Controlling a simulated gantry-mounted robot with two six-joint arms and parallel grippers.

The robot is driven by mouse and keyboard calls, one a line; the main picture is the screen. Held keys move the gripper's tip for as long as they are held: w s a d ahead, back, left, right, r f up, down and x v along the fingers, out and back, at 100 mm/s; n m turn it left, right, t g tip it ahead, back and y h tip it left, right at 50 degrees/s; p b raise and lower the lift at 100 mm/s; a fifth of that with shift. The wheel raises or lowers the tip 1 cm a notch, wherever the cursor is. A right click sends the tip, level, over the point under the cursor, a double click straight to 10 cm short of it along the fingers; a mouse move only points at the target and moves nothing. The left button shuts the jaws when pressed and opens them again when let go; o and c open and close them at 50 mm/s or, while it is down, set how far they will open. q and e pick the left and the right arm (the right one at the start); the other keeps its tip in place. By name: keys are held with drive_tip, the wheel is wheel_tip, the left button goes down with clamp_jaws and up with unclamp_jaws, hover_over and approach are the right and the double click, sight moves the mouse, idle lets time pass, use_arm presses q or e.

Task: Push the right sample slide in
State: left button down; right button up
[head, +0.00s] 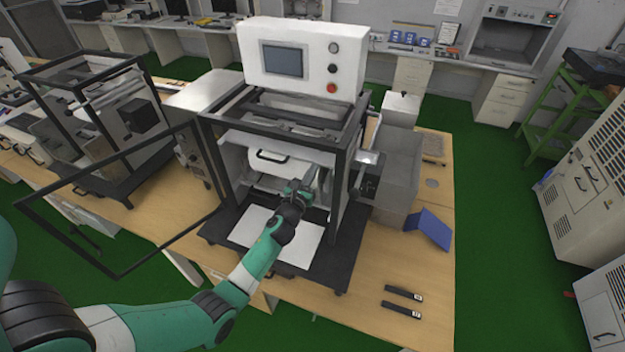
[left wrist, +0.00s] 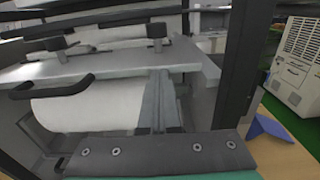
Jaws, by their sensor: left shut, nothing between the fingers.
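My left gripper (head: 301,187) is shut and empty, inside the open front of the black-framed machine (head: 342,180). In the left wrist view its closed fingers (left wrist: 158,100) point forward at the right part of a flat grey plate (left wrist: 110,68). The plate carries black knobs on top, one of them a right knob (left wrist: 157,31) just beyond the fingertips. A black handle (left wrist: 52,87) is on the left, above a white rounded body (left wrist: 88,106). The handle (head: 268,158) also shows in the head view. I cannot tell which part is the right sample slide, or whether the fingers touch the plate.
The machine's framed door (head: 62,190) stands open to the left. A dark frame post (left wrist: 236,70) rises right of the fingers in the wrist view. A white sheet (head: 304,246) covers the machine's base. Two black bars (head: 403,292) (head: 400,309) and a blue item (head: 430,227) lie on the table.

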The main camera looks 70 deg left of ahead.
use_arm(q)
drive_tip(key=shift+w+a+f, duration=0.2)
drive_tip(key=shift+a+f, duration=0.1)
drive_tip(key=shift+a, duration=0.05)
drive_tip(key=shift+f, duration=0.1)
drive_tip(key=p+v, duration=0.2)
drive_tip(key=v, duration=1.2)
drive_tip(key=shift+r, duration=0.45)
